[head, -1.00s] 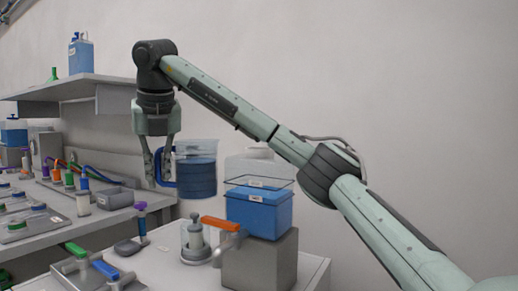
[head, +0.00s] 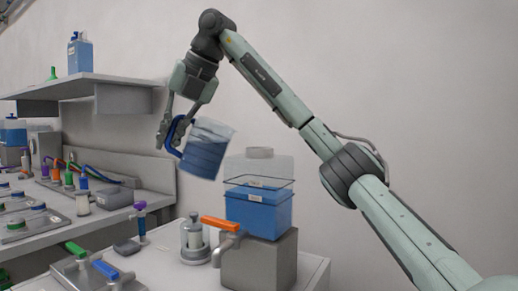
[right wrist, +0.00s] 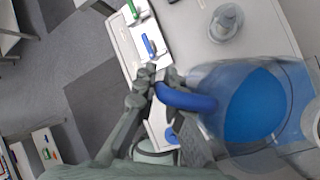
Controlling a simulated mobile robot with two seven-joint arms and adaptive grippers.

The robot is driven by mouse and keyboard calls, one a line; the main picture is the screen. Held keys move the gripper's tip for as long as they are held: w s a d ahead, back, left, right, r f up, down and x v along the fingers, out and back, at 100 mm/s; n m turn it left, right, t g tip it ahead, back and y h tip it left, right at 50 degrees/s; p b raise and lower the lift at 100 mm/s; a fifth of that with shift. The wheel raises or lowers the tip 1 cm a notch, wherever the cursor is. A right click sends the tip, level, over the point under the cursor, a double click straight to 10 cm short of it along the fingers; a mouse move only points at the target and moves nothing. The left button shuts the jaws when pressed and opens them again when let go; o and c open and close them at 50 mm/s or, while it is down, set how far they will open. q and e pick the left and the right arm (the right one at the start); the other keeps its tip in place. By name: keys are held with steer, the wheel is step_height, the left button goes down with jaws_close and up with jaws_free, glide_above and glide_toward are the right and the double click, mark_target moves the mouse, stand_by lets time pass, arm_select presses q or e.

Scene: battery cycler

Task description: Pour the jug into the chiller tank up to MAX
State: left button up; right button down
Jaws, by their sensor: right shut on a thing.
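The jug (head: 206,150) is clear with blue liquid and a blue handle. It hangs in the air in the head view, tilted, its rim leaning to the right toward the tank. My right gripper (head: 170,136) is shut on the handle. In the right wrist view the jug (right wrist: 252,108) fills the right side, with the handle between the fingers (right wrist: 165,92). The chiller tank (head: 258,210), a clear box partly filled with blue liquid, stands below and right of the jug, apart from it. Its MAX mark cannot be read. My left gripper is not in view.
The tank sits on a grey block (head: 258,263). An orange-handled valve (head: 220,225) and a glass vessel (head: 194,240) stand left of the tank. A shelf (head: 90,87) and a bench with fittings lie at left.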

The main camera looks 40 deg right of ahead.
mark_target(180, 116)
steer(key=shift+s+d+r+y, duration=0.1)
steer(key=shift+d+r+y, duration=0.55)
steer(key=shift+r, duration=0.45)
steer(key=shift+s+d+r+t, duration=0.1)
steer(key=shift+d+r+t, duration=0.2)
steer(key=shift+r+y, duration=0.25)
steer(key=shift+d+r, duration=0.25)
steer(key=shift+r, duration=0.1)
steer(key=shift+r+m+y, duration=0.2)
steer(key=shift+m+y, duration=0.1)
steer(key=shift+s+d+r, duration=0.1)
steer(key=shift+d+r, duration=0.15)
steer(key=shift+r, duration=0.2)
steer(key=shift+d+r+y, duration=0.1)
steer(key=shift+d+y, duration=0.1)
steer(key=shift+y, duration=0.2)
steer(key=shift+d+t, duration=0.1)
steer(key=shift+t, duration=0.2)
